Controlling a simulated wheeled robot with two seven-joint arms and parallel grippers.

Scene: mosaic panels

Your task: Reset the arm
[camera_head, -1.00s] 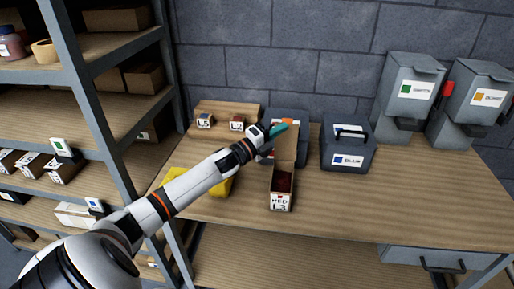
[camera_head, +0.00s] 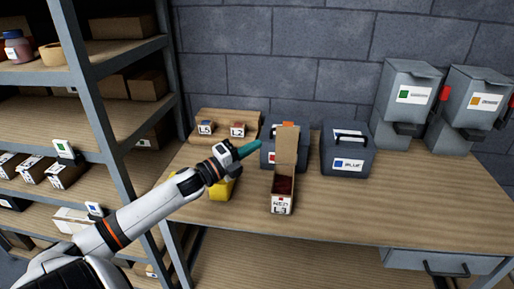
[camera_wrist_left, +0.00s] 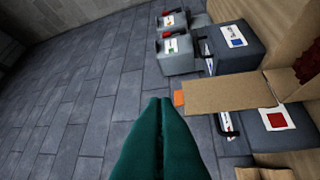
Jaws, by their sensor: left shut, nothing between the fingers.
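My left arm comes in from the lower left in the head view. My left gripper (camera_head: 248,149) is shut and empty, raised above the workbench (camera_head: 375,212), just left of the open box's lid. Its teal fingers (camera_wrist_left: 160,145) are pressed together in the left wrist view. An open cardboard box (camera_head: 283,203) labelled RED L3 stands on the bench with its lid upright and dark red contents inside. My right gripper is not in view.
Behind the box stands a dark case with a red label (camera_head: 268,157). A blue-labelled case (camera_head: 346,150) is to its right. Two grey dispensers (camera_head: 408,95) stand at the back right. A yellow object (camera_head: 222,188) lies under the arm. A loaded shelf (camera_head: 110,122) stands left. The bench's right front is clear.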

